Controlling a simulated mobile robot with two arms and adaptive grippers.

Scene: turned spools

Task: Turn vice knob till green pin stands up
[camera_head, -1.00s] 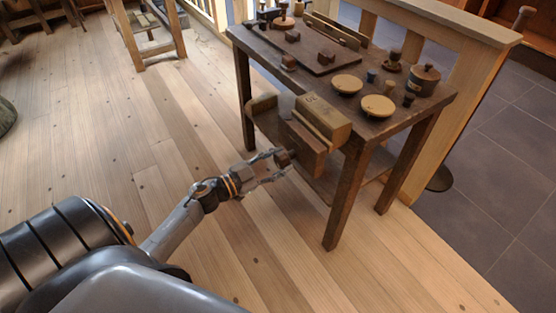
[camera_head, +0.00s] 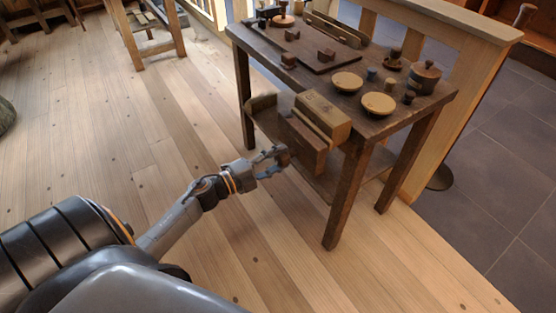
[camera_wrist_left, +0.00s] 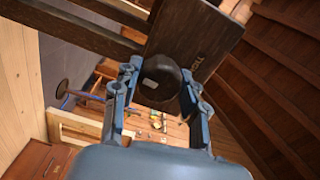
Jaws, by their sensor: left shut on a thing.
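The wooden vice (camera_head: 307,146) is on the near side of the dark workbench, below its top. Its round dark knob (camera_head: 284,155) sticks out toward my left arm. My left gripper (camera_head: 277,159) is shut on the knob, with a finger on either side. In the left wrist view the knob (camera_wrist_left: 163,82) sits between the fingers, in front of a dark wooden vice face (camera_wrist_left: 190,40). A small pale mark shows on the knob's end. I cannot make out a green pin in either view. My right gripper is not in view.
The workbench top (camera_head: 395,118) carries bowls (camera_head: 379,104), a lidded pot (camera_head: 424,78), small cups and a dark board with wooden blocks. A lighter wooden block (camera_head: 323,113) sits at the vice. Bench legs stand near my gripper. The plank floor (camera_head: 110,150) at left is clear.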

